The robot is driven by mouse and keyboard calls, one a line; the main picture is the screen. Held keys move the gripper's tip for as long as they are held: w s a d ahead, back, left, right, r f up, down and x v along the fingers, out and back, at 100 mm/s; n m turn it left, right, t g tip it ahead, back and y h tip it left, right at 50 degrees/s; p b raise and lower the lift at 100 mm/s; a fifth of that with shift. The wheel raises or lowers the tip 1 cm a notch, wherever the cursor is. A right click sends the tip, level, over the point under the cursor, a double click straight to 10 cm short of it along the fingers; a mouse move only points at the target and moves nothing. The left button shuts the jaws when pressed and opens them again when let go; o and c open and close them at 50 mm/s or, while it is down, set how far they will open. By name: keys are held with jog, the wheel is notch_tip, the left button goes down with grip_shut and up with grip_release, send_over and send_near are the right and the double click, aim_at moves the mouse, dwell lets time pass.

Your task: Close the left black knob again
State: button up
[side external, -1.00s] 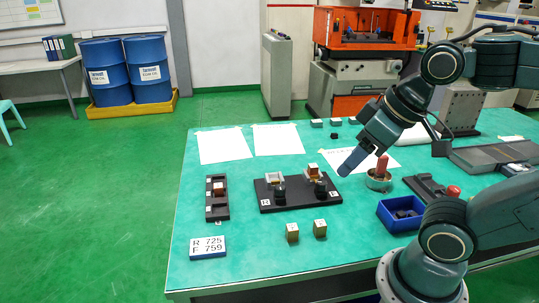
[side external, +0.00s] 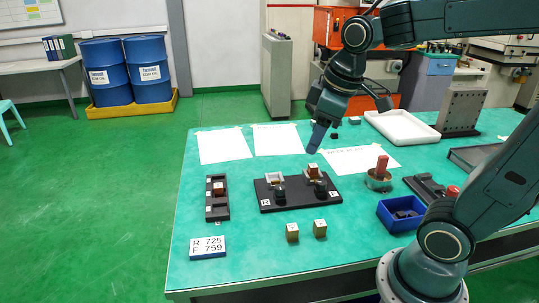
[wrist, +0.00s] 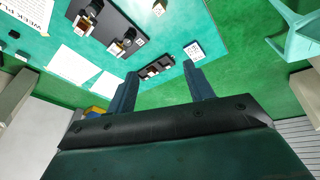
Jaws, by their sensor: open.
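A black base plate (side external: 297,203) on the green table carries two pale holders, each with a black knob. The left knob (side external: 280,195) stands in front of the left holder (side external: 275,178). The right knob (side external: 321,190) stands by the right holder, which bears a copper-coloured block (side external: 313,170). The plate also shows at upper left in the wrist view (wrist: 138,40). My gripper (side external: 316,141) is above the table, behind the plate and apart from it. The knobs' exact turn is too small to tell.
A black slotted tray (side external: 217,211) lies left of the plate. Two small blocks (side external: 292,232) (side external: 320,228) stand in front. A number card (side external: 208,247) is at front left. A blue bin (side external: 400,226) and a round pot with a red handle (side external: 382,168) are right. Paper sheets lie behind.

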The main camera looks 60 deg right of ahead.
jog(key=w+d+f+n+g, duration=0.25)
jog(key=w+d+f, duration=0.2)
jog(key=w, duration=0.45)
jog(key=n+g, duration=0.1)
jog(key=n, duration=0.4)
send_over(280, 187)
notch_tip(280, 187, down, 9)
jog(key=shift+a+f, duration=0.1)
jog(key=shift+f, duration=6.75)
jog(key=shift+c, duration=0.2)
jog(key=c, duration=0.9)
